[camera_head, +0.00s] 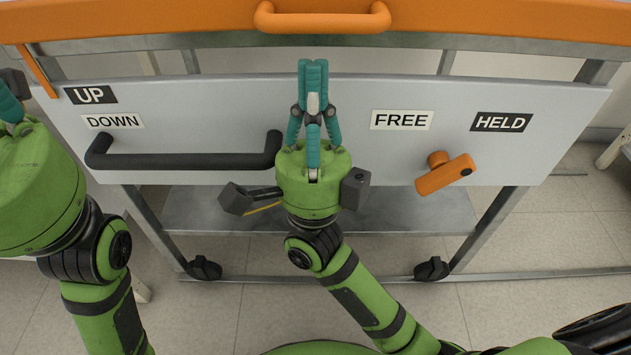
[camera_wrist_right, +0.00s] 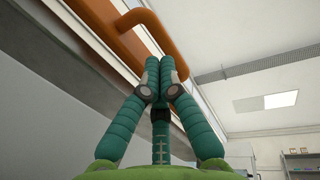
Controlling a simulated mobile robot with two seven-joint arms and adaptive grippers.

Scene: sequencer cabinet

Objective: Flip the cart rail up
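A wide orange rail (camera_head: 480,22) runs across the top of the cart front, with an orange loop handle (camera_head: 322,22) at its middle. Below it, a grey panel (camera_head: 230,110) carries UP (camera_head: 90,95) and DOWN (camera_head: 113,121) labels over a black bar handle (camera_head: 185,161). FREE (camera_head: 401,120) and HELD (camera_head: 501,122) labels sit above a tilted orange lever (camera_head: 445,174). My right gripper (camera_head: 313,68) points at the rail, below the loop handle; its fingertips meet with nothing seen between them. The handle rises behind them in the wrist view (camera_wrist_right: 140,32). My left gripper (camera_head: 8,105) is cut off at the left edge.
The cart has a metal lower shelf (camera_head: 400,212), metal legs and black casters (camera_head: 432,268) on a tiled floor (camera_head: 540,235). Shelving (camera_wrist_right: 302,162) stands far off in the wrist view. The floor in front of the cart is mostly clear.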

